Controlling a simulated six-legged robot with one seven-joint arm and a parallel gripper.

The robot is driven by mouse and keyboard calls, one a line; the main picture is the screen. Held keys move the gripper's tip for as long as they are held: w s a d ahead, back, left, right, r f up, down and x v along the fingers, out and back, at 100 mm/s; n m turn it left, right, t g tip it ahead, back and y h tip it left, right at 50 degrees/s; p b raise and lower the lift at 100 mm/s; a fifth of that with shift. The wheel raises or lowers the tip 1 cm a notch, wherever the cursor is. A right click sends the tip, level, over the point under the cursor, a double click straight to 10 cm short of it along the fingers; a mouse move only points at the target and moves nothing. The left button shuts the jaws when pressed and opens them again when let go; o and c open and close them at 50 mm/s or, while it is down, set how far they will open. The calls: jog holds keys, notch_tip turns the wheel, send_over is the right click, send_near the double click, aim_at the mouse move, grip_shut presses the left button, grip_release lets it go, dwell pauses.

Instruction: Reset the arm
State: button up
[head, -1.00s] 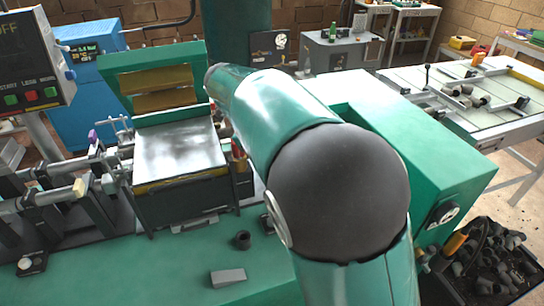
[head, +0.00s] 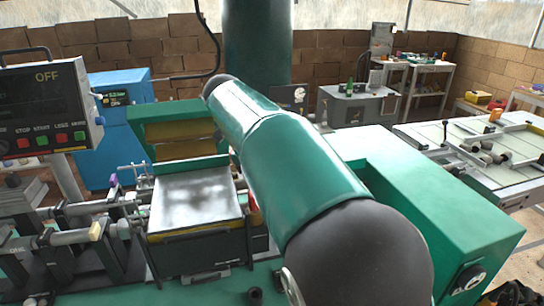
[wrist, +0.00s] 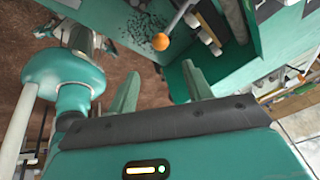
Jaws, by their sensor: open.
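My gripper (wrist: 160,88) shows in the wrist view, with two green fingers spread apart and nothing between them. Beyond the fingers is a green machine surface (wrist: 115,12) strewn with small dark bits. An orange ball knob (wrist: 160,41) on a rod stands beyond the gap between the fingers, apart from them. In the head view my green arm with its dark joint crosses the middle, and the gripper itself is not visible there.
A machine with a flat metal plate (head: 195,200) stands left of my arm. A control panel (head: 40,108) reading OFF is at far left. A green housing (head: 430,195) lies close on the right. A table with plugs (head: 480,150) stands farther right.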

jog(key=s+d+n+t+y, duration=0.1)
jog(key=s+d+n+y, duration=0.1)
jog(key=s+d+n, duration=0.4)
jog(key=s+d+n+y, duration=0.2)
jog(key=s+d+n, duration=0.15)
jog(key=d, duration=0.45)
jog(key=s+d+f+n+t, duration=0.2)
jog(key=s+d+f+n, duration=0.1)
jog(key=s+n, duration=0.3)
jog(key=s+d+f+n+t, duration=0.1)
jog(key=s+d+f+n, duration=0.2)
jog(key=s, duration=0.5)
jog(key=f+n, duration=0.1)
jog(key=n, duration=0.1)
jog(key=shift+s+n+t+y, duration=0.35)
jog(key=shift+s+t+y, duration=0.05)
